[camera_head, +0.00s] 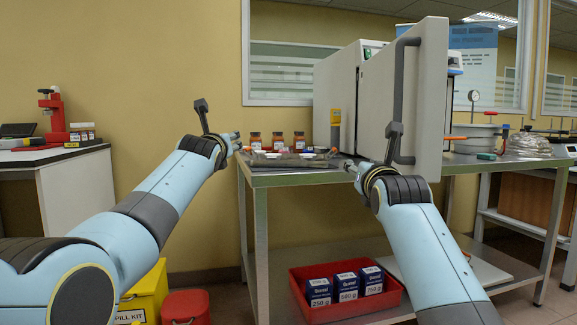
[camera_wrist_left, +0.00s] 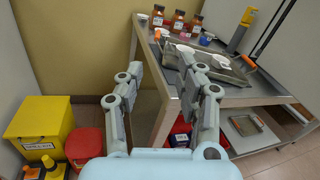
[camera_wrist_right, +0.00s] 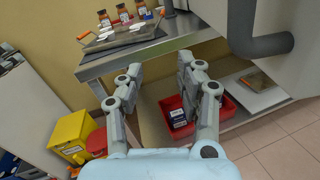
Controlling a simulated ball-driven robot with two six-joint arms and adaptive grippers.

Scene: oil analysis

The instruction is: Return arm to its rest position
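My left gripper (camera_head: 235,140) is raised at the left front corner of the steel table (camera_head: 290,179), beside its edge. In the left wrist view its fingers (camera_wrist_left: 158,70) are spread apart with nothing between them. My right gripper (camera_head: 352,167) is at the table's front edge, in front of the open white door (camera_head: 408,90). In the right wrist view its fingers (camera_wrist_right: 158,80) are also spread, with nothing between them. Neither gripper visibly holds anything.
Amber bottles (camera_head: 278,141) and a grey tray (camera_head: 290,161) stand on the table near my left gripper. A red bin (camera_head: 335,309) with boxes is on the lower shelf. A yellow spill kit (camera_head: 146,292) and red container (camera_head: 186,307) stand on the floor. A white bench (camera_head: 40,160) is left.

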